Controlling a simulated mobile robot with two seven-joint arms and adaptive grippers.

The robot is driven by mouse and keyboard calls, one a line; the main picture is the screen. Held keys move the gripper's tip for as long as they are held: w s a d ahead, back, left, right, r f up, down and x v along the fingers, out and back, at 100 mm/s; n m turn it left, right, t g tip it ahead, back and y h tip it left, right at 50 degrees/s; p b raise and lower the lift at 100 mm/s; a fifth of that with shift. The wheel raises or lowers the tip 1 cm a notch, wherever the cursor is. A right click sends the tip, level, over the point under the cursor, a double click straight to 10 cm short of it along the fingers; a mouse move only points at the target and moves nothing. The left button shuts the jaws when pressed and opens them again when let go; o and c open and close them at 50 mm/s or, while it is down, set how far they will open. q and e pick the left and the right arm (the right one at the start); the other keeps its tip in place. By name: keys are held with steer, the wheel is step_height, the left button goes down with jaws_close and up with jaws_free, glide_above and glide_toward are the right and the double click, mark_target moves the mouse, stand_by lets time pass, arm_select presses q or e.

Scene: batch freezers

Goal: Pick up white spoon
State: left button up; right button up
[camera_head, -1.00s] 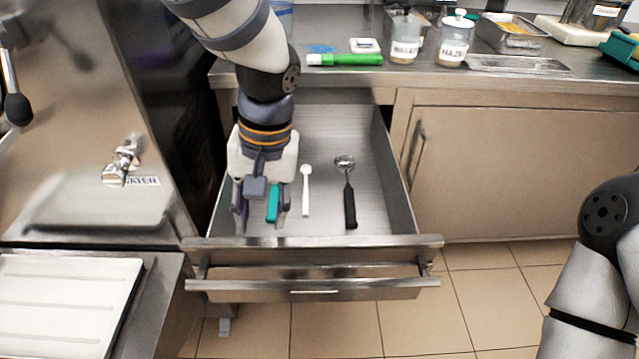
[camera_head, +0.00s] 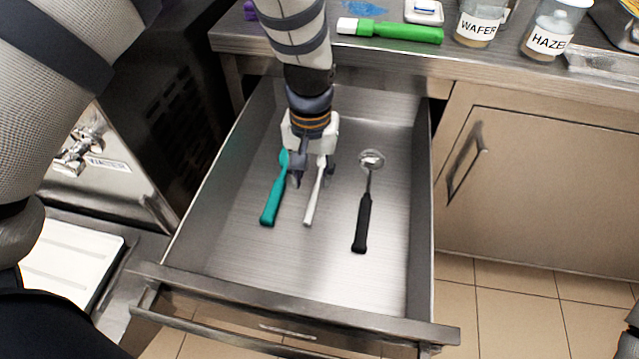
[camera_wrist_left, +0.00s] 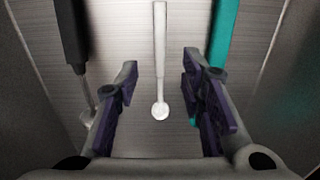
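A white spoon (camera_head: 316,191) lies in the open metal drawer (camera_head: 295,262), between a teal-handled utensil (camera_head: 272,200) and a black-handled scoop (camera_head: 363,215). My left gripper (camera_head: 313,176) is over the drawer at the white spoon's far end. In the left wrist view the gripper (camera_wrist_left: 168,95) is open, with the white spoon (camera_wrist_left: 160,60) lined up between its two purple-padded fingers and not touched by them. The spoon's small round bowl is nearest the gripper. The teal handle (camera_wrist_left: 222,35) is close beside one finger.
The drawer's side walls enclose the utensils. The drawer floor in front of the utensils is clear.

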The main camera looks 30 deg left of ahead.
mark_target(312, 201)
arm_select(q)
steer(key=f, duration=0.7)
steer(key=shift+s+f, duration=0.1)
steer(key=shift+s, duration=0.2)
jaws_close()
